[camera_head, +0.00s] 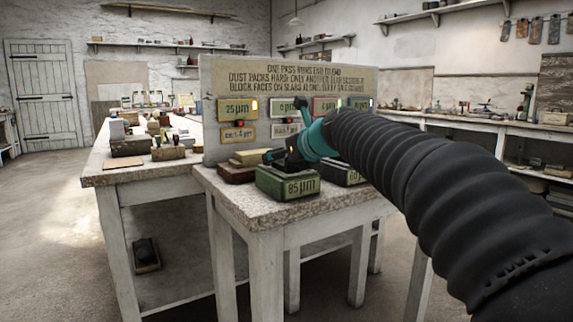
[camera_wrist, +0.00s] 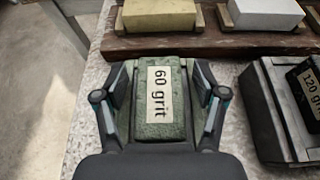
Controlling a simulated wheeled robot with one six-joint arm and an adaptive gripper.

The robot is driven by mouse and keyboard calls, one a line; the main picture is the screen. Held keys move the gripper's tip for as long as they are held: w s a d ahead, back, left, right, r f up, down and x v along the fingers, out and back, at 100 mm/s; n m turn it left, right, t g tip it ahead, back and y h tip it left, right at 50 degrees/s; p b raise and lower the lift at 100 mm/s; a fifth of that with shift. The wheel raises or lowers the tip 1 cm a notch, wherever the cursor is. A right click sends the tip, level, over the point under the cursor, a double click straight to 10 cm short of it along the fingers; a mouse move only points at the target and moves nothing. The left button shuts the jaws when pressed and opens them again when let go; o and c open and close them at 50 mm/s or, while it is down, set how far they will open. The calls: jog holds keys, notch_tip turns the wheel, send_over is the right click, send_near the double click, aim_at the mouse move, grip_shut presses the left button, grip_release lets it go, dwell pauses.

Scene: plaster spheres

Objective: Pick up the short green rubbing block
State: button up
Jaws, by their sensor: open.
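A mottled green block (camera_wrist: 160,125) with a cream label reading "60 grit" lies between the two fingers of my gripper (camera_wrist: 160,108) in the wrist view. In the head view, my gripper (camera_head: 284,157) is low over a green block (camera_head: 287,185) marked "85 µm" at the front of the small table. I cannot tell for certain that both labels are on the same block.
A dark case with a "120 grit" label (camera_wrist: 297,105) stands close on the right. A brown board (camera_wrist: 225,42) with a yellow block (camera_wrist: 158,14) and a white block (camera_wrist: 264,13) lies beyond. An upright sign panel (camera_head: 310,80) backs the small stone-topped table (camera_head: 225,190).

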jog(key=shift+w+a+f, duration=0.2)
jog(key=shift+w+a, duration=0.1)
jog(key=shift+w, duration=0.15)
grip_shut()
